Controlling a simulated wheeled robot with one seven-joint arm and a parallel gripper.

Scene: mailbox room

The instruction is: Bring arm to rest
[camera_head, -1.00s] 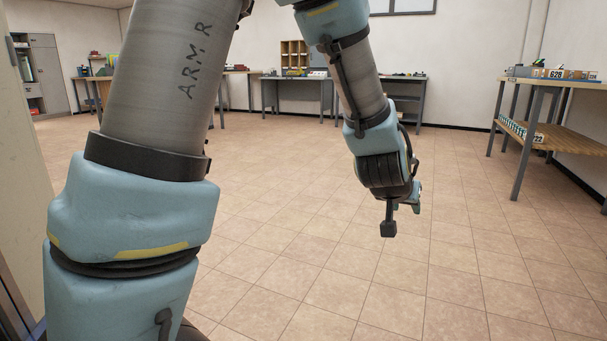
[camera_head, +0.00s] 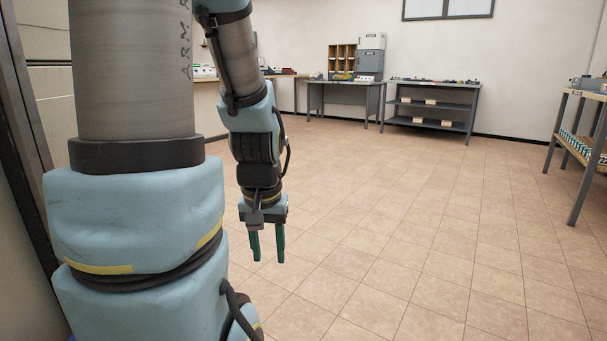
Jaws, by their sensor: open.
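My gripper (camera_head: 267,258) hangs at the end of my arm, left of the middle of the view. Its two green fingers point down and stand apart, with nothing between them. It is above the open tiled floor and touches nothing that I can see. My arm's thick grey and blue links fill the left side of the view, and the forearm slopes down to the gripper.
A grey desk (camera_head: 345,86) with a wooden pigeonhole unit (camera_head: 342,57) stands at the back. A shelved table (camera_head: 432,113) is beside it. A workbench (camera_head: 577,125) stands at the right. A dark frame edge (camera_head: 22,105) is close at the left. The tiled floor (camera_head: 430,220) is clear.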

